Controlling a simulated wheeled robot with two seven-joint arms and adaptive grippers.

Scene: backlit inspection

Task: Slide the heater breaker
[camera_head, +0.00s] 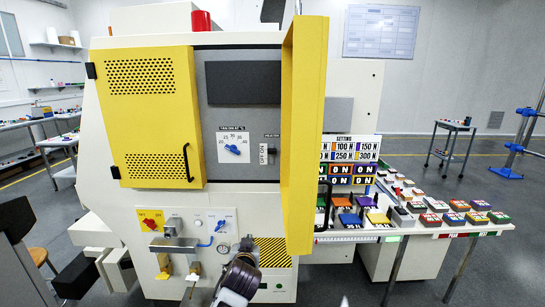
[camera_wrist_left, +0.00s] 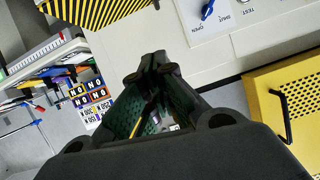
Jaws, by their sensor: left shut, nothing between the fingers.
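The heater breaker (camera_head: 267,149) appears to be the small slide switch on a white OFF/ON plate in the grey recess of the machine. The label above it is too small to read, and I cannot tell its position. My left gripper (camera_head: 247,246) is low in front of the machine, below the recess and apart from the switch. In the left wrist view its fingers (camera_wrist_left: 155,66) are closed together with nothing between them. The switch is not visible in that view. My right gripper is not in view.
A yellow door (camera_head: 303,135) stands swung open at the right of the recess. Another yellow panel (camera_head: 150,115) with a black handle covers the left. A blue dial (camera_head: 233,149) sits beside the switch. A side table (camera_head: 440,229) holds several coloured blocks at right.

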